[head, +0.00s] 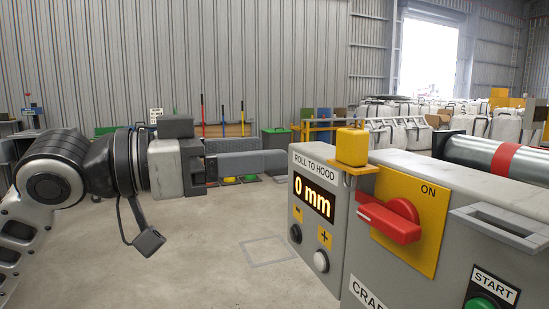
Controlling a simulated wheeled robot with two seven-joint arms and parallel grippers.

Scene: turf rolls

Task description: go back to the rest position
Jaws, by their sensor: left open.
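My left arm comes in from the left. My left gripper (277,162) is level, open and empty, with its fingers pointing right. The fingertips show just left of the grey control box (330,168), whose display (313,196) reads "0 mm" under "ROLL TO HOOD". I cannot tell whether they touch the box. My right gripper is out of view.
A grey cabinet carries a red rotary switch (392,220) on a yellow plate marked ON, a yellow block (352,146) and a green START button (482,303). A metal roller (490,157) lies behind. White sacks (400,133) stand farther back.

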